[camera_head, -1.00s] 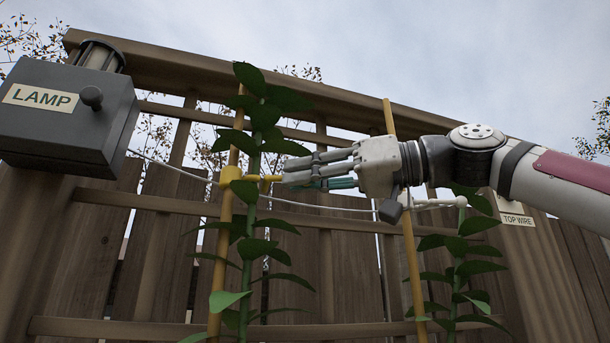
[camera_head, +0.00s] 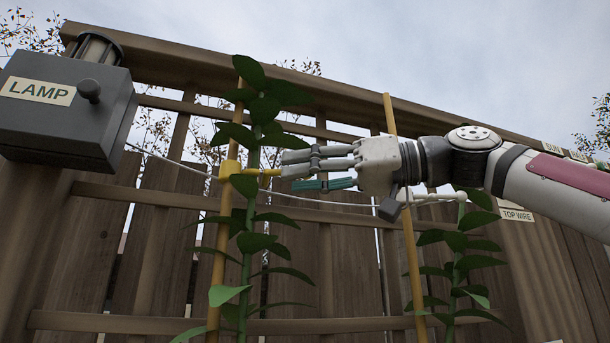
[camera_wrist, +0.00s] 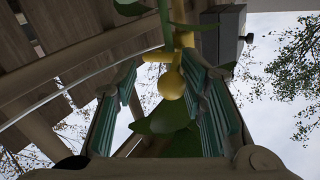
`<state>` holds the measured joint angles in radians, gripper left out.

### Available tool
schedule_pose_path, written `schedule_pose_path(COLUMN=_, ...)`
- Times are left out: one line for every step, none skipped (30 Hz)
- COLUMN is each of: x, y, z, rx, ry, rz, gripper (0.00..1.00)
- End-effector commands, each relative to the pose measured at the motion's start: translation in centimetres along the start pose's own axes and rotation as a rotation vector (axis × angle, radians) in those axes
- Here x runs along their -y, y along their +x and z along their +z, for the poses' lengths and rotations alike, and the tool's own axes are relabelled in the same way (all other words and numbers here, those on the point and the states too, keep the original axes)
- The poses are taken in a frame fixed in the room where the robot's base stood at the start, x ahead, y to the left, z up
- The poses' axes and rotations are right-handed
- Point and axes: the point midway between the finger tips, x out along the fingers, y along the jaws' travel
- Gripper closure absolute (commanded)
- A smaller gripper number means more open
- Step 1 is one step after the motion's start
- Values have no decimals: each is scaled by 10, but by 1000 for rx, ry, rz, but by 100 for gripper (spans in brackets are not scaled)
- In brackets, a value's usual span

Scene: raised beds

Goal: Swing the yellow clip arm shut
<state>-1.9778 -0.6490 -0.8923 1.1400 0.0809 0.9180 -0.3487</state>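The yellow clip (camera_head: 228,171) sits around a yellow cane on the left, with its yellow arm (camera_head: 268,172) sticking out to the right past the green stem. In the wrist view the clip arm's round knob (camera_wrist: 172,84) lies between my finger pads. My gripper (camera_head: 291,175) is open just right of the arm's end, its fingers spread above and below. It also shows open in the wrist view (camera_wrist: 160,78). I cannot tell whether a finger touches the knob. A leaf covers part of the clip.
A grey lamp box (camera_head: 66,110) is at the upper left. A wire (camera_head: 325,205) runs across the wooden trellis (camera_head: 200,204) behind. A leafy plant (camera_head: 250,242) climbs by the clip. A second cane (camera_head: 407,250) and a white clip (camera_head: 440,198) are on the right.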

Motion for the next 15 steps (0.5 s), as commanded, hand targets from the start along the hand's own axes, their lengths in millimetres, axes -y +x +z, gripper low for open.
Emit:
schedule_pose_path(x=2, y=-4, z=-6, rx=-19, ry=3, rz=-2, gripper=59)
schedule_pose_path(x=2, y=-5, z=-7, rx=-19, ry=3, rz=-2, gripper=59)
schedule_pose_path(x=2, y=-7, z=-7, rx=-20, ry=3, rz=-2, gripper=59)
schedule_pose_path(x=1, y=-10, z=-7, rx=-19, ry=3, rz=-2, gripper=59)
schedule_pose_path(x=1, y=-13, z=-6, rx=-18, ry=3, rz=-1, gripper=59)
schedule_pose_path(x=0, y=-18, z=-6, rx=-17, ry=3, rz=0, gripper=59)
schedule_pose_path(x=0, y=-23, z=-5, rx=-16, ry=2, rz=1, gripper=59)
schedule_pose_path(x=0, y=-28, z=-5, rx=-15, ry=2, rz=1, gripper=59)
schedule_pose_path(x=0, y=-36, z=-4, rx=-14, ry=2, rz=1, gripper=59)
schedule_pose_path(x=0, y=-42, z=-4, rx=-13, ry=2, rz=1, gripper=59)
schedule_pose_path(x=-1, y=-48, z=-4, rx=-12, ry=2, rz=2, gripper=59)
schedule_pose_path(x=-1, y=-57, z=-3, rx=-11, ry=2, rz=2, gripper=59)
schedule_pose_path(x=-1, y=-63, z=-3, rx=-11, ry=2, rz=2, gripper=59)
schedule_pose_path(x=-1, y=-69, z=-3, rx=-10, ry=2, rz=1, gripper=59)
schedule_pose_path(x=-1, y=-77, z=-2, rx=-9, ry=2, rz=2, gripper=59)
